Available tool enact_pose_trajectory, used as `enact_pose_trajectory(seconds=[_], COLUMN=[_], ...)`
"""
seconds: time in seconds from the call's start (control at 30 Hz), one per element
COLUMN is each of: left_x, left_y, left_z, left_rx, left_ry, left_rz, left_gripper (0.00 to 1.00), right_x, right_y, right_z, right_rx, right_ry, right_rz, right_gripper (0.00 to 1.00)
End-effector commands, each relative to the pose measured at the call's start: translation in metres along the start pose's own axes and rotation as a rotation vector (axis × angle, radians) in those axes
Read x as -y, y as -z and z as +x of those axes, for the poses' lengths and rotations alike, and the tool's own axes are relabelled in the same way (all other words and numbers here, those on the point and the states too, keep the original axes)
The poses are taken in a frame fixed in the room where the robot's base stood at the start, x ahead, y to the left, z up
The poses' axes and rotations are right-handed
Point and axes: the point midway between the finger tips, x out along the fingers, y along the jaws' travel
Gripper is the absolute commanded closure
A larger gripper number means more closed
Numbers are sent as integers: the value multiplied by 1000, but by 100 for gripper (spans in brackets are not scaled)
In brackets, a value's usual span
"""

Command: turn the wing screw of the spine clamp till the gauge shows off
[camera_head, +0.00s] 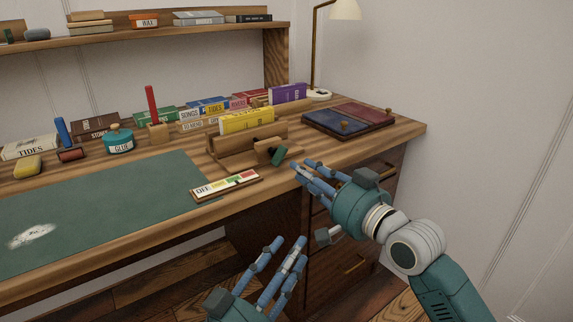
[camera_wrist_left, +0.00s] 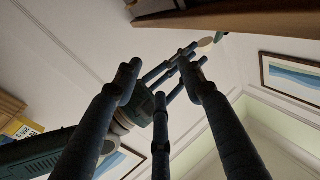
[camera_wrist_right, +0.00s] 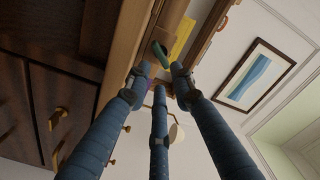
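The wooden spine clamp (camera_head: 232,157) stands near the desk's front edge with a yellow book (camera_head: 246,122) in it. Its green wing screw (camera_head: 278,156) faces the front right, and it also shows in the right wrist view (camera_wrist_right: 161,54). The gauge (camera_head: 226,186) lies in front of the clamp, with OFF at its left end and coloured bands to the right; its pointer is too small to read surely. My right gripper (camera_head: 313,176) is open and empty, just right of the wing screw and apart from it. My left gripper (camera_head: 273,262) is open and empty, low before the desk.
A green mat (camera_head: 110,210) covers the desk's left front. A glue pot (camera_head: 119,139), a red-handled tool (camera_head: 153,110) and several books stand behind. A blue and red book cover (camera_head: 350,118) lies at the right. Drawers are below the desk's right end.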

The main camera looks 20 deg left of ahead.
Motion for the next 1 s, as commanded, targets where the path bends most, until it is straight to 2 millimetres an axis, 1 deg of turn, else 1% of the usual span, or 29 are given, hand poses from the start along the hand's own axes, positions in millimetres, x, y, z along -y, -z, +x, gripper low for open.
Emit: enact_pose_trajectory(seconds=[0.03,0.1,0.3,0.4,0.5,0.7,0.97,1.0], left_x=[-1,-3,-8,-10,-11,-12,-12,-12], left_y=[8,23,65,81,93,105,106,106], left_z=[0,0,-8,-13,-18,-24,-24,-24], left_rx=[-48,-116,-305,-381,-438,-492,-495,-495], left_ry=[-3,-6,-16,-20,-22,-24,-24,-24], left_rz=[-2,-3,-10,-13,-16,-18,-18,-18], left_gripper=[60,60,60,60,60,60,60,60], right_x=[-1,-1,-2,-2,-1,-2,-1,-1], right_y=[-1,-1,-1,-1,-1,0,0,0], right_z=[9,21,50,61,69,76,76,76], right_rx=[-1,-1,-1,-1,-1,-1,-1,-1], right_ry=[1,0,-1,-1,-1,-2,-2,-2], right_rz=[0,-1,-1,-1,-1,-1,-1,-1], right_gripper=[77,77,77,77,77,77,77,85])
